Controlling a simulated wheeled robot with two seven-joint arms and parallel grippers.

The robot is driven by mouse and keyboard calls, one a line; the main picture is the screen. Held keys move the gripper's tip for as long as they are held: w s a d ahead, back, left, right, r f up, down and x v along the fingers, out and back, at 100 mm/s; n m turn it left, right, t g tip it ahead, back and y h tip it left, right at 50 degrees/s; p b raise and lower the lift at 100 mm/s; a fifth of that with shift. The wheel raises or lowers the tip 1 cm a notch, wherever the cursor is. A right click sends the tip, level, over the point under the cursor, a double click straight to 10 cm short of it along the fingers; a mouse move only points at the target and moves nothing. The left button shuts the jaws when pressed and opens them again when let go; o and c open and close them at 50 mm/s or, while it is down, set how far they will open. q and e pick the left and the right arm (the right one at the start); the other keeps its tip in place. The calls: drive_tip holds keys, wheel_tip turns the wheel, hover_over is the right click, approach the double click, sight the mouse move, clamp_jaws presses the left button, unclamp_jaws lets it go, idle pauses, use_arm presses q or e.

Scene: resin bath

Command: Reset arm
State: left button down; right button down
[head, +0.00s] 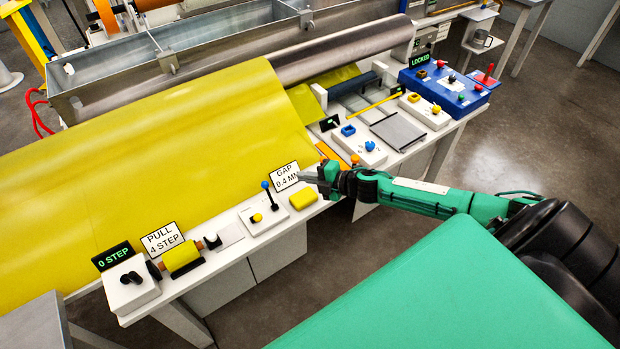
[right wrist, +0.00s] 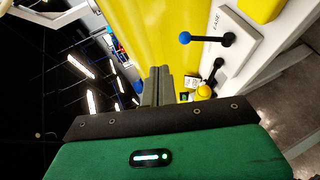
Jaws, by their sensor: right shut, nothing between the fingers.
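My right gripper (head: 308,177) is at the end of the green arm, beside the "GAP 0.4 MM" sign (head: 286,177) at the bench's front edge. In the right wrist view its fingers (right wrist: 158,80) are together and empty, with the yellow sheet (right wrist: 150,20) beyond them. A black lever with a blue ball (head: 265,185) stands on a white box (head: 270,224) left of the gripper; the blue ball (right wrist: 185,38) also shows in the wrist view, apart from the fingers. My left gripper is not in view.
The wide yellow sheet (head: 170,140) covers the bench's left part. A yellow block (head: 303,199) lies near the gripper. A blue control box (head: 445,88) with a "LOCKED" display (head: 421,61) stands at the right. A "PULL 4 STEP" sign (head: 162,239) is at front left. Open floor lies in front.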

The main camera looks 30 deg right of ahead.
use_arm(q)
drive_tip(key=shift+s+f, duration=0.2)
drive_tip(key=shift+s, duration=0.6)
use_arm(e)
drive_tip(key=shift+s+d+r, duration=0.3)
drive_tip(key=shift+s+r, duration=0.05)
drive_tip(key=shift+s, duration=0.1)
